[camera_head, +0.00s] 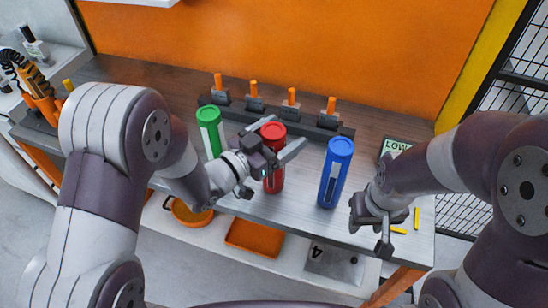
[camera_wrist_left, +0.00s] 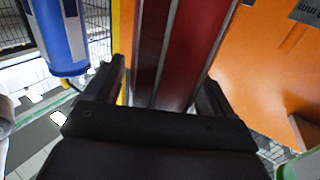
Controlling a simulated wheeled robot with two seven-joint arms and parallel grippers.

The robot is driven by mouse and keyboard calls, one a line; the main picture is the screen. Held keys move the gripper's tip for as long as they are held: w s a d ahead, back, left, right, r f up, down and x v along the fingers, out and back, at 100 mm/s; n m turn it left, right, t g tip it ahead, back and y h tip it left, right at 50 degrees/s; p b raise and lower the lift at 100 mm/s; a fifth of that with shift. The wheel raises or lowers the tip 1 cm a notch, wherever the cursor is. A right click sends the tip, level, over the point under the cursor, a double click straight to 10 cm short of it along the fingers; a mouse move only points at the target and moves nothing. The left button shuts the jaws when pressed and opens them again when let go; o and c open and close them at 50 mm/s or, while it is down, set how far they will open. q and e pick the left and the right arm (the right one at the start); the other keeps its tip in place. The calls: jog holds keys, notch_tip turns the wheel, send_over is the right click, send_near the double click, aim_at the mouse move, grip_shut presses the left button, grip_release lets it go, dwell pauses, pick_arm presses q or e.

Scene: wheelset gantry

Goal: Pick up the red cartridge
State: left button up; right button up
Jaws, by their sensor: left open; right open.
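The red cartridge (camera_head: 273,175) stands upright on the grey bench, between the green and blue cartridges. My left gripper (camera_head: 280,148) is open, with its fingers on either side of the red cartridge's upper part. In the left wrist view the red cartridge (camera_wrist_left: 200,50) fills the space between the two dark fingers (camera_wrist_left: 165,90). Whether the fingers touch it cannot be told. My right gripper (camera_head: 385,225) is open and empty near the right front of the bench, to the right of the blue cartridge.
A green cartridge (camera_head: 209,130) stands close on the left and a blue cartridge (camera_head: 335,172) on the right; the blue one also shows in the left wrist view (camera_wrist_left: 58,35). Behind is a dark rack (camera_head: 325,125) with several orange-handled pieces. Yellow sticks (camera_head: 417,218) lie near my right gripper.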

pick_arm(q)
jog(key=shift+s+a, duration=0.15)
jog(key=c, duration=0.4)
grip_shut()
